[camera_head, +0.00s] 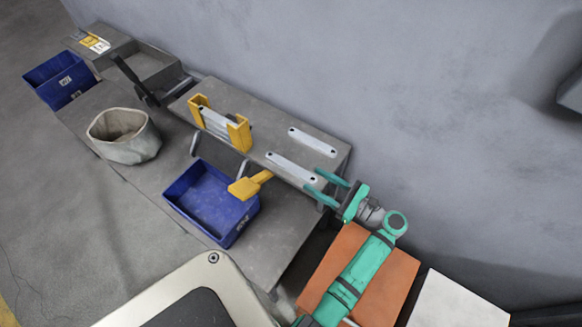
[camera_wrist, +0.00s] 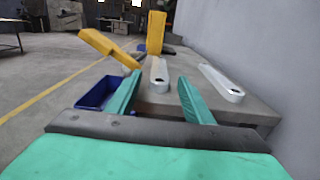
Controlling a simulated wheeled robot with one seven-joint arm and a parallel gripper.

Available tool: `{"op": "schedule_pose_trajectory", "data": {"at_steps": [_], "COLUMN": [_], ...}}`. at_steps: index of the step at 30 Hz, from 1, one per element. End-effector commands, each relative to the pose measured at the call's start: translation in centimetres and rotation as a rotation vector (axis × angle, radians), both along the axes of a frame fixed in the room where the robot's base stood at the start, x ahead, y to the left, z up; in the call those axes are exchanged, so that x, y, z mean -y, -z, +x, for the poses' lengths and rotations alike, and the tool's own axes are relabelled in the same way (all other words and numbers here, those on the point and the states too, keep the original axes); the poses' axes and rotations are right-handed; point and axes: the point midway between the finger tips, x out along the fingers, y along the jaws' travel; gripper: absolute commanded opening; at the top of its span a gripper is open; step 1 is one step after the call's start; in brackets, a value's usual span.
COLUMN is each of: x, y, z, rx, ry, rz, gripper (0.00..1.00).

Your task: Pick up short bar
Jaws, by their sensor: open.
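Two pale metal bars with a hole at each end lie flat on the grey raised shelf. One bar (camera_head: 291,166) is nearer the shelf's front edge, and it also shows in the wrist view (camera_wrist: 159,74). The other bar (camera_head: 312,142) lies nearer the wall, at the right in the wrist view (camera_wrist: 221,82). They look close in length, so I cannot tell which is the short bar. My gripper (camera_head: 311,179) is open at the right end of the front bar. In the wrist view its fingertips (camera_wrist: 160,78) appear on either side of that bar; contact is not clear.
A yellow holder (camera_head: 241,133) with pale bars stands left on the shelf (camera_head: 262,126). A fabric basket (camera_head: 124,137) stands further left. The wall (camera_head: 420,120) rises behind the shelf.

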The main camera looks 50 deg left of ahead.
Motion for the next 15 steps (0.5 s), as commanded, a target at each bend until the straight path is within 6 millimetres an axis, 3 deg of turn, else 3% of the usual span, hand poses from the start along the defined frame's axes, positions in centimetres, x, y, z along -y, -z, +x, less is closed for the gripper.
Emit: {"op": "schedule_pose_trajectory", "data": {"at_steps": [9, 15], "x": [-4.4, -5.2], "y": [0.0, 0.0], "z": [-1.5, -1.7], "rx": [0.000, 0.000], "ry": [-0.003, -0.001], "rz": [0.000, 0.000], "gripper": [0.47, 0.47]}}
